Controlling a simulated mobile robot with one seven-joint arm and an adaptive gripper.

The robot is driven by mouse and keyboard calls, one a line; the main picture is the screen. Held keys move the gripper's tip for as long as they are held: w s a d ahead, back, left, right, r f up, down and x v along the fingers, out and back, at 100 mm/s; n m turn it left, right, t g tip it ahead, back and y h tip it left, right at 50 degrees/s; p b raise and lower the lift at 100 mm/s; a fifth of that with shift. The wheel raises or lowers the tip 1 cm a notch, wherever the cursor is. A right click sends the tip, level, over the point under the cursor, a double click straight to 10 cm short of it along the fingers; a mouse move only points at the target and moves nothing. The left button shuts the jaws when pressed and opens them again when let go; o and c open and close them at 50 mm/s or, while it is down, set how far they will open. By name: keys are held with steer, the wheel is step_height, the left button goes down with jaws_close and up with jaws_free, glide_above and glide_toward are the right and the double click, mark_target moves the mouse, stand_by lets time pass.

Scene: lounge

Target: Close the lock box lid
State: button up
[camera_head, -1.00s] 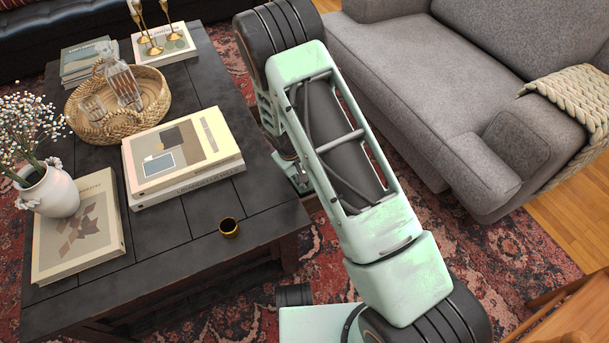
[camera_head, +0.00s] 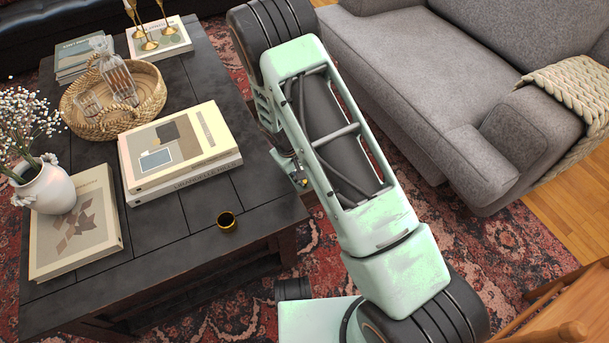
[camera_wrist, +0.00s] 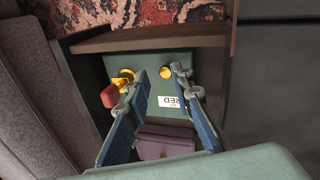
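The lock box shows in the wrist view as a dark green panel (camera_wrist: 205,64), which looks like its lid. It carries a brass fitting with a red tab (camera_wrist: 110,96), a brass knob (camera_wrist: 165,72) and a white label ending in "RED". A purple block-like thing (camera_wrist: 165,141) shows between my fingers, nearer the camera. My gripper (camera_wrist: 160,76) has its two blue-padded fingers apart, with nothing clearly held. Its tips overlap the panel in the picture; I cannot tell if they touch it. In the head view my arm hides the box and most of the gripper.
A dark wooden edge (camera_wrist: 150,38) borders the panel. The black coffee table (camera_head: 180,235) holds books (camera_head: 180,150), a woven tray (camera_head: 150,103), a vase (camera_head: 45,188) and a small dark gold-rimmed cup (camera_head: 227,222). A grey sofa (camera_head: 400,95) stands right of my arm.

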steer(key=v, duration=1.2)
